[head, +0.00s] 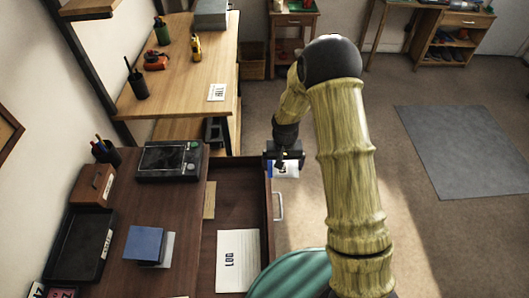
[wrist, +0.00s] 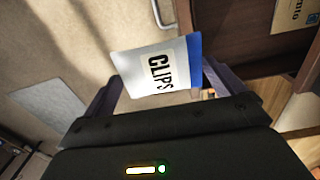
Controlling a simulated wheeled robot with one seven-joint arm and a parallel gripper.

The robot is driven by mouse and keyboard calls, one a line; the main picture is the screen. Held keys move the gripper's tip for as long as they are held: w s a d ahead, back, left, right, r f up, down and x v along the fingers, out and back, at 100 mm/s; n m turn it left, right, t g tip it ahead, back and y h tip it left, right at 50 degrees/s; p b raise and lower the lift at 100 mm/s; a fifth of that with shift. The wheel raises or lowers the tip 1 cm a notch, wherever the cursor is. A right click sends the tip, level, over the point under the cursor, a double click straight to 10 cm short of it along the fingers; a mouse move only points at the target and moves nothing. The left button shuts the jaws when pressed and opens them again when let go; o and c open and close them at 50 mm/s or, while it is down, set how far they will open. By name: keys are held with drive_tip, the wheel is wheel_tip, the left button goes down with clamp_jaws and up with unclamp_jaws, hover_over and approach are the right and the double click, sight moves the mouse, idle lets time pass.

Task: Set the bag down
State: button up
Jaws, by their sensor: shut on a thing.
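The bag (head: 289,169) is a small white and blue packet; in the wrist view the bag (wrist: 158,72) shows a label reading CLIPS. My gripper (head: 284,155) is shut on it, with one dark finger on each side in the wrist view (wrist: 160,92). In the head view the bag is just right of the open drawer's far corner. In the wrist view carpet shows to the left of the bag and the drawer to the right. The bag is held in the air. Its far side is hidden.
The open drawer (head: 222,212) holds a white LOG paper (head: 238,258) and a tan card (head: 209,200). The brown desk (head: 105,266) carries a tuner box (head: 170,161), a black tray (head: 82,245) and a blue notebook (head: 144,244). A light wooden table (head: 170,90) stands behind.

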drive_tip(key=s+d+r+p, duration=0.2)
drive_tip(key=d+r+p, duration=0.4)
drive_tip(key=d+p, duration=0.5)
drive_tip(key=shift+s+r, duration=0.2)
drive_tip(key=shift+s, duration=0.2)
drive_tip(key=shift+a, duration=0.1)
